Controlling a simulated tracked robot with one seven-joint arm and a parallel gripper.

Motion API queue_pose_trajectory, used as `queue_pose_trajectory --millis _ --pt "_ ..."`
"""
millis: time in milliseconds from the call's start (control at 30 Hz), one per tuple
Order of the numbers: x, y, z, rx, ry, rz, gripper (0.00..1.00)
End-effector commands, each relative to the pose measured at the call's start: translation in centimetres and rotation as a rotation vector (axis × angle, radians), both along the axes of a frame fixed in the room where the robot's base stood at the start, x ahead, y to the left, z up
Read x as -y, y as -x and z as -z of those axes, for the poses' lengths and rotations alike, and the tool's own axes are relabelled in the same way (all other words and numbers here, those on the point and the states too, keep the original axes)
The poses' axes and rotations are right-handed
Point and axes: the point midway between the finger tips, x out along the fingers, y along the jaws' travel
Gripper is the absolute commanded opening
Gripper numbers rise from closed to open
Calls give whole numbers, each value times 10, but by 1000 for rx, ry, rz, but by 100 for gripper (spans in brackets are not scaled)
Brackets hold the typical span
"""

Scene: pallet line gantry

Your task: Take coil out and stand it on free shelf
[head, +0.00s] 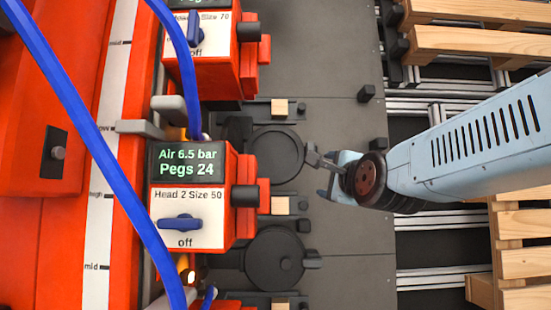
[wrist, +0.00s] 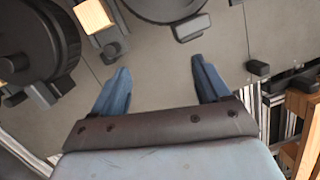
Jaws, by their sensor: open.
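Two round dark drums lie on the grey deck in the head view, an upper one (head: 275,150) and a lower one (head: 275,258). Round dark drums also show in the wrist view, one at the left (wrist: 28,40) and one cut off at the top (wrist: 165,6). I cannot tell whether a coil is inside any of them. My gripper (head: 322,177) is just right of the upper drum. Its blue fingers (wrist: 160,68) are spread with nothing between them, over bare deck. I cannot make out a free shelf.
Orange head units with blue knobs (head: 182,223) and a blue hose (head: 95,150) stand left of the drums. Small wooden blocks (head: 280,206) sit beside the drums. Wooden pallets (head: 470,42) and metal rails (head: 435,272) lie at the right. Deck between is mostly clear.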

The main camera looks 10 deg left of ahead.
Motion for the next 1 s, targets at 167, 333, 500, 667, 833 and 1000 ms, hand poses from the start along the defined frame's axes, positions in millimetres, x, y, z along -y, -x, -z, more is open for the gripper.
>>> queue_pose_trajectory --millis 167,333,500,667,833,1000 --pt "-52 0 3 -44 -413 92 76" --pt "-83 7 3 -85 -742 148 76" --pt "-97 13 3 -108 -921 173 76" --pt "-102 9 3 -115 -975 179 76" --pt "-112 -13 3 -115 -976 180 76" --pt "-123 -36 3 -116 -976 179 76"
